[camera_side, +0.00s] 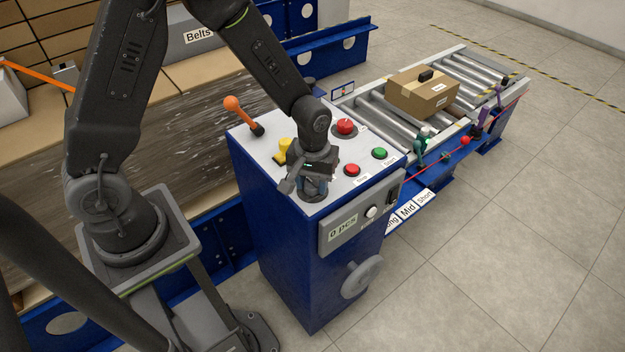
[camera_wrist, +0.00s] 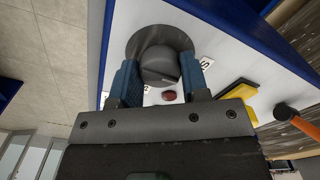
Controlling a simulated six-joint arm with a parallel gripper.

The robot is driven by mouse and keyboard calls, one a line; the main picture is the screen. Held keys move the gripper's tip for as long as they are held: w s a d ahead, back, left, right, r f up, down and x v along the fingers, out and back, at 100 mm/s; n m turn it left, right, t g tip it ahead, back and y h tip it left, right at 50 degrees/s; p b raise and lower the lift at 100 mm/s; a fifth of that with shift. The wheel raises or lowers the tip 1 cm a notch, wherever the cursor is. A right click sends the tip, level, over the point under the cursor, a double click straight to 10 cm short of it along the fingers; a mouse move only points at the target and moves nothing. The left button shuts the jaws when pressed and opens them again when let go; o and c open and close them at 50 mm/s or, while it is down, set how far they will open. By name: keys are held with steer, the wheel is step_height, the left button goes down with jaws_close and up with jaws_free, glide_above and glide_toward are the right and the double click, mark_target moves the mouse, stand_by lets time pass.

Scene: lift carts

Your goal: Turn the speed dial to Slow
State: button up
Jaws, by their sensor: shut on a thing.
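The speed dial (camera_wrist: 160,66) is a dark grey round knob on a wider dark disc, on the white top of the blue control cabinet. In the wrist view my gripper (camera_wrist: 158,78) has its two blue fingers on either side of the knob, shut on it. In the side view my gripper (camera_side: 312,186) points down at the near corner of the cabinet top and hides most of the dial. Small white labels (camera_wrist: 207,63) beside the dial are partly covered by the fingers, and I cannot read the dial's setting.
The cabinet top also carries an orange-knobbed lever (camera_side: 240,112), a yellow switch (camera_side: 284,147), a large red button (camera_side: 346,126), a small red button (camera_side: 352,170) and a green button (camera_side: 380,153). A handwheel (camera_side: 362,277) sticks out in front. A roller conveyor (camera_side: 470,72) holds a cardboard box (camera_side: 422,92).

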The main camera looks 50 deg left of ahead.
mark_target(312, 182)
stand_by(0.3)
steer(key=o, duration=0.9)
steer(key=shift+r, duration=0.1)
step_height(312, 182, up, 14)
steer(key=shift+f, duration=0.15)
steer(key=s+r+m+t, duration=0.2)
steer(key=s+r, duration=0.1)
steer(key=s, duration=0.2)
steer(key=s+a+r+m+t, duration=0.1)
steer(key=s+r+m, duration=0.1)
steer(key=s+r, duration=0.2)
steer(key=s+a+r+m+t, duration=0.1)
steer(key=s+r+m+t, duration=0.1)
steer(key=s+r, duration=0.2)
steer(key=shift+s+m+t, duration=0.3)
steer(key=shift+s+m, duration=0.1)
steer(key=shift+s, duration=0.8)
